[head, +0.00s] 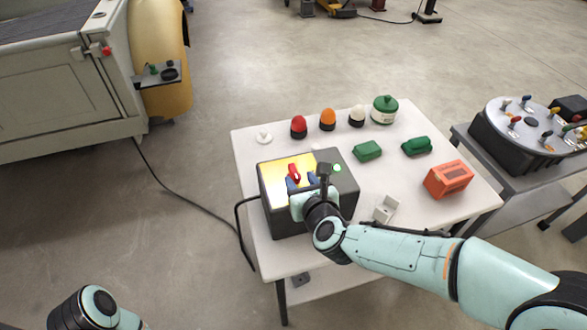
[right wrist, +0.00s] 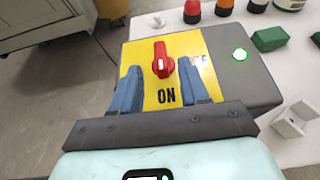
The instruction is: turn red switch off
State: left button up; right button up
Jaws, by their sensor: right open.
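The red switch (head: 294,173) is a rotary knob on the yellow top plate of a dark grey box (head: 345,186) on the white table. In the right wrist view the red switch (right wrist: 162,62) stands above the printed word ON, with a second, partly hidden label to its right. A round green light (right wrist: 240,54) glows on the box's right side. My right gripper (head: 301,182) is open, its blue fingers apart just in front of the knob. In the right wrist view the fingers (right wrist: 160,88) lie either side of ON, not closed on the knob. My left gripper is not visible.
On the white table (head: 417,223) stand red, orange and white domed lamps (head: 328,119), a green canister (head: 384,110), green blocks (head: 367,151), an orange box (head: 448,179) and a small white bracket (head: 386,209). A black cable (head: 240,222) hangs from the box's left side.

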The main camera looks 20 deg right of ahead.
aim_at(295, 172)
jog(key=p+x, duration=0.1)
jog(key=x, duration=0.6)
jog(key=shift+s, duration=0.1)
jog(key=shift+c, duration=0.3)
grip_shut()
